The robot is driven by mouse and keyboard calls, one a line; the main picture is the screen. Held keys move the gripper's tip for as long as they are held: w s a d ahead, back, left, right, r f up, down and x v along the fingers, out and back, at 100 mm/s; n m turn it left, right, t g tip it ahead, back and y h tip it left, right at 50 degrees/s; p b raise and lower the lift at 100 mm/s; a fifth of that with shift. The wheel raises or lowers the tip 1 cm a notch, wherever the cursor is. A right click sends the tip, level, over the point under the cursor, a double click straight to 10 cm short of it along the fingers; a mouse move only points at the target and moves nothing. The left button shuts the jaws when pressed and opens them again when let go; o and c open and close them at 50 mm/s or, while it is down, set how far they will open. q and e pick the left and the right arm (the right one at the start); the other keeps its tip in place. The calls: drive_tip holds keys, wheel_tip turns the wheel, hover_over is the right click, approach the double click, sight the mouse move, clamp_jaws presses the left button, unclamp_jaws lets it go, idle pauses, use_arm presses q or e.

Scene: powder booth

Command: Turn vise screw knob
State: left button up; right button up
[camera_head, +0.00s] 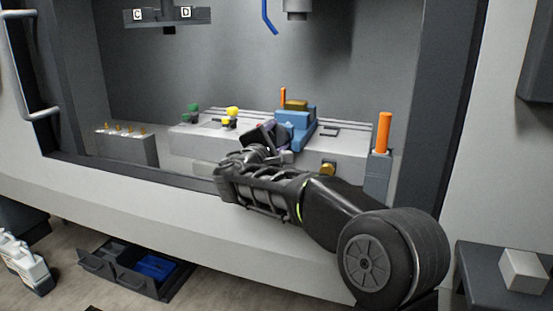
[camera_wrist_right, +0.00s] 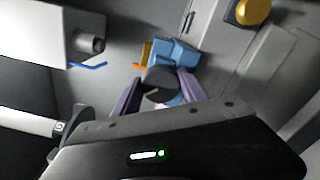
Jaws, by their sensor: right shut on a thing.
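The blue vise (camera_head: 293,120) stands on the grey machine table, with a yellow-brown block on its top. It also shows in the right wrist view (camera_wrist_right: 177,52). The dark vise screw knob (camera_wrist_right: 158,84) is at the near end of the vise. My right gripper (camera_head: 270,138) reaches in from the right, in front of the vise. In the right wrist view, its two purple fingers (camera_wrist_right: 159,80) are on either side of the knob, shut on it. In the head view I cannot make the knob out behind the gripper. My left gripper is not in view.
An orange post (camera_head: 384,132) rises at the table's right end. Green and yellow parts (camera_head: 232,113) are on the table left of the vise. A grey block with several brass pins (camera_head: 127,146) is at the far left. A spindle (camera_head: 297,9) and blue hose (camera_head: 267,15) hang above.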

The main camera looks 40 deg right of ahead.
drive_tip(key=m+b, duration=0.3)
drive_tip(key=b, duration=0.1)
drive_tip(key=m+b, duration=0.3)
drive_tip(key=b, duration=0.1)
drive_tip(key=f+m+b, duration=0.1)
drive_tip(key=m+b, duration=0.2)
drive_tip(key=b, duration=0.1)
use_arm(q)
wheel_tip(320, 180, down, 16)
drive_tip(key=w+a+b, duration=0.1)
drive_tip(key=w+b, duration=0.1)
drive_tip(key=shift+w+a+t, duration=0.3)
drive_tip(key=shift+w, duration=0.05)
use_arm(e)
drive_tip(key=shift+r+m, duration=0.2)
drive_tip(key=shift+m, duration=0.8)
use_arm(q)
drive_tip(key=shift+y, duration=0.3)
use_arm(e)
drive_tip(key=o, duration=1.4)
drive_tip(key=shift+r, duration=0.1)
drive_tip(key=shift+a, duration=0.1)
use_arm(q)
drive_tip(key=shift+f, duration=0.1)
use_arm(e)
drive_tip(key=v, duration=0.7)
drive_tip(key=shift+s+a, duration=0.25)
drive_tip(key=shift+a, duration=0.05)
